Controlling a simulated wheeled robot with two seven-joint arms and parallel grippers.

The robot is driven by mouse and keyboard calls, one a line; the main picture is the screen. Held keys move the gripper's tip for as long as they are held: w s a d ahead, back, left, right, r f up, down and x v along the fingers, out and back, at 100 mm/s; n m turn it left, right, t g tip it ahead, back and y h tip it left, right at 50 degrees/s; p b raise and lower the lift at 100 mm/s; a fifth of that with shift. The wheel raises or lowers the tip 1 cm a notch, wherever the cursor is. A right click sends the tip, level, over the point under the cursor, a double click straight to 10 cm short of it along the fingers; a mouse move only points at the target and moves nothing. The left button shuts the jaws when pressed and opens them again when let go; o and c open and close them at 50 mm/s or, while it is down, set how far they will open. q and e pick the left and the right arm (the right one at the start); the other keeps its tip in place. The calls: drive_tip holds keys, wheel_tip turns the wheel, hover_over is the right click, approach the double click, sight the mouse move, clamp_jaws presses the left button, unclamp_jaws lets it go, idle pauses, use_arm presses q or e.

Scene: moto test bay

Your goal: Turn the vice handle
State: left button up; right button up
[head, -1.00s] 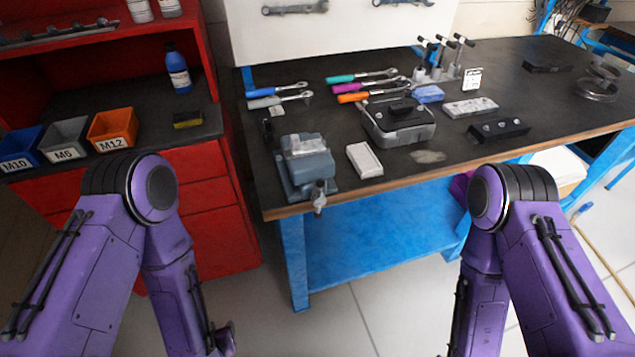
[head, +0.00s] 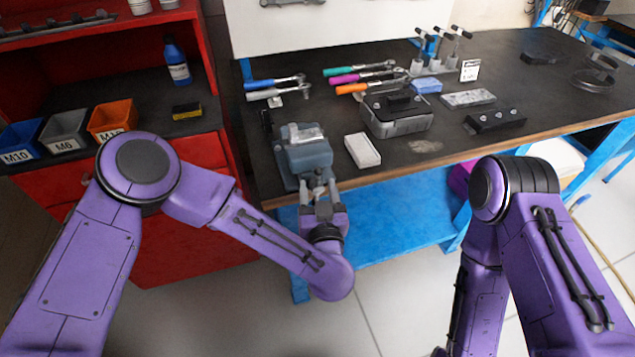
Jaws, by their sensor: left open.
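The grey-blue vice (head: 305,155) stands at the front left edge of the dark workbench. Its small metal handle (head: 319,180) is at the front of the vice, over the bench edge, and is partly hidden by my gripper. My left gripper (head: 320,189) is in front of the vice, fingers pointing at it. It is open, with one finger on each side of the handle. I cannot tell whether the fingers touch the handle. My right arm hangs down at the right, with its gripper out of view.
The workbench (head: 480,148) also holds a grey case (head: 397,117), a white block (head: 362,150) beside the vice, and several ratchets behind. A red cabinet (head: 205,152) with labelled bins stands at the left. Open floor lies in front of the bench.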

use_arm(q)
drive_tip(key=shift+w+a, duration=0.1)
drive_tip(key=shift+w, duration=0.4)
